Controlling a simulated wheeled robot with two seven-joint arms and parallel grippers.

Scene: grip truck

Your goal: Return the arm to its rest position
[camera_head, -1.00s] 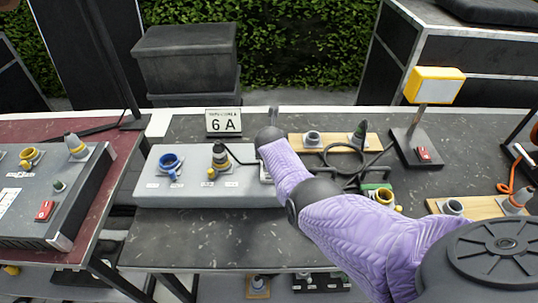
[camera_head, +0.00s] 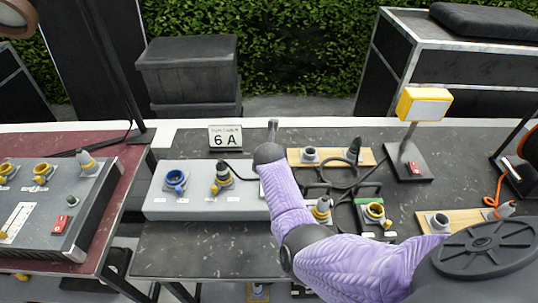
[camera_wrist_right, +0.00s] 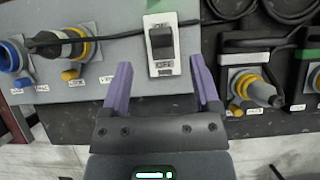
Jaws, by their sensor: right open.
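My right arm (camera_head: 340,262), in a purple sleeve, reaches forward from the lower right over the middle table in the head view. Its wrist is over the right end of a grey panel box (camera_head: 190,210); its gripper is hidden there. In the right wrist view my right gripper (camera_wrist_right: 160,66) is open with two purple fingers apart and nothing between them. A black rocker switch (camera_wrist_right: 162,42) on a white plate is on the panel just beyond the fingertips. My left arm is not in view.
The panel has a blue socket (camera_head: 174,181) and a black-yellow plug (camera_head: 221,178). Wooden boards with connectors, a black cable (camera_head: 338,186) and a lamp on a stand (camera_head: 424,105) are on the right. A "6 A" sign (camera_head: 226,138) stands behind.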

